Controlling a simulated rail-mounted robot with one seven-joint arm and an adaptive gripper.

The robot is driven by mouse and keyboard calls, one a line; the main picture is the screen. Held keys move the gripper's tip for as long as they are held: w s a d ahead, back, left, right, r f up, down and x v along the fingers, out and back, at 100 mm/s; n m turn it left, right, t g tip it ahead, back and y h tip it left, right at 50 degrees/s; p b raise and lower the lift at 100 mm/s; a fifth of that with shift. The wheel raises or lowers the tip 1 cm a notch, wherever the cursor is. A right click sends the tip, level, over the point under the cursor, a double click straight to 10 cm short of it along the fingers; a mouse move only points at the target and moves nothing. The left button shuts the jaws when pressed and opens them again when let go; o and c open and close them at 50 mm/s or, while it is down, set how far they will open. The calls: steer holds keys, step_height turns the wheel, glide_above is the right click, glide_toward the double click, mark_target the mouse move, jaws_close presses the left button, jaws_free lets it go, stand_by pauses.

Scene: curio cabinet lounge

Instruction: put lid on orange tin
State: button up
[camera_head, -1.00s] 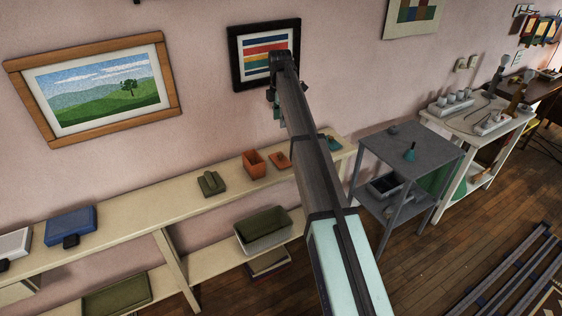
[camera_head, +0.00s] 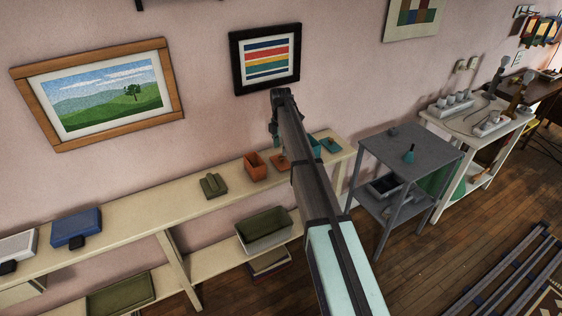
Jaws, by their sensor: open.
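The orange tin (camera_head: 255,165) stands open on the top of the long cream shelf by the wall. The orange lid (camera_head: 279,162) lies flat on the shelf just to the right of the tin, apart from it, with a small knob on top. My gripper (camera_head: 275,139) is open and small in view, hanging from the end of my arm above the shelf, near the lid. My arm partly hides it, and its fingertips are hard to make out. The gap between it and the lid cannot be judged.
A green lid-like piece (camera_head: 213,186) lies left of the tin. A teal tin (camera_head: 315,146) and teal lid (camera_head: 331,145) are to the right, partly behind my arm. A blue box (camera_head: 76,227) sits farther left. A grey side table (camera_head: 425,150) stands right of the shelf.

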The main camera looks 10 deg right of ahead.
mark_target(281, 157)
steer(key=shift+w+f+p, duration=0.1)
steer(key=shift+f+p, duration=1.05)
steer(key=shift+f, duration=1.65)
jaws_close()
